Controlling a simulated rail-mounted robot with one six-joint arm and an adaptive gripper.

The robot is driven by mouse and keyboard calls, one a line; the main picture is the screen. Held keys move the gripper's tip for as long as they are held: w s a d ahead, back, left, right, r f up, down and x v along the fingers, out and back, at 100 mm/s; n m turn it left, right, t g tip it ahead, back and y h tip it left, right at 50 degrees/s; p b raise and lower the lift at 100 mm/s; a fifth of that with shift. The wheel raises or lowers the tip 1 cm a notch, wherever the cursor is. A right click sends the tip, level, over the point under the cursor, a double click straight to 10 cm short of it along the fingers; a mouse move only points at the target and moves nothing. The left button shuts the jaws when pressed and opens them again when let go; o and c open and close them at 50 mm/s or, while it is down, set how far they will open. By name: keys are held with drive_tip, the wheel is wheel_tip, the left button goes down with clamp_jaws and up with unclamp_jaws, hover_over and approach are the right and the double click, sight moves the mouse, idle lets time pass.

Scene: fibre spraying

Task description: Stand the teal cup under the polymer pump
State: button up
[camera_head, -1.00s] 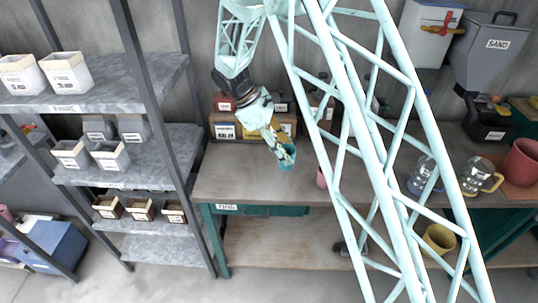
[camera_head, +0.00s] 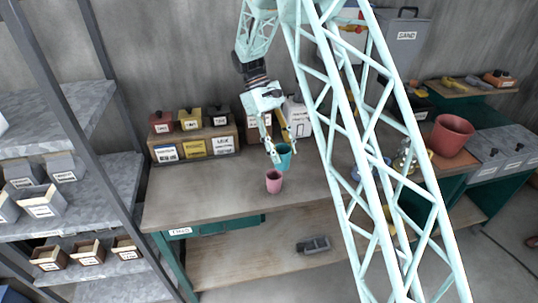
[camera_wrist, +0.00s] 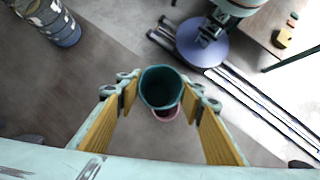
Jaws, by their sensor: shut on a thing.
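My gripper (camera_head: 277,146) is shut on the teal cup (camera_head: 284,160), which hangs above the workbench (camera_head: 215,193) and looks roughly upright. In the wrist view, the teal cup (camera_wrist: 160,88) sits between the yellow-padded fingers of my gripper (camera_wrist: 158,92), its open mouth facing the camera. A pink cup (camera_head: 274,183) stands on the bench just in front of it and shows partly hidden below it in the wrist view (camera_wrist: 168,115). White containers (camera_head: 297,118) stand behind my gripper. I cannot tell which thing is the polymer pump.
A wooden rack (camera_head: 195,145) with labelled boxes stands at the back of the bench. The bench's left part is clear. Glass vessels (camera_head: 405,163) and a red pot (camera_head: 451,134) stand to the right, partly behind my arm. Shelves with bins (camera_head: 40,207) are at the left.

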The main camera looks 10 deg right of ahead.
drive_tip(key=d+f+m+g+y+b, duration=0.1)
drive_tip(key=d+f+m+y+b, duration=0.2)
drive_tip(key=d+f+m+b, duration=0.2)
drive_tip(key=d+m+b, duration=0.1)
drive_tip(key=d+b, duration=0.2)
drive_tip(key=shift+s+d+f+b, duration=0.25)
drive_tip(key=shift+d+f+b, duration=0.15)
drive_tip(key=shift+d, duration=0.1)
idle(0.4)
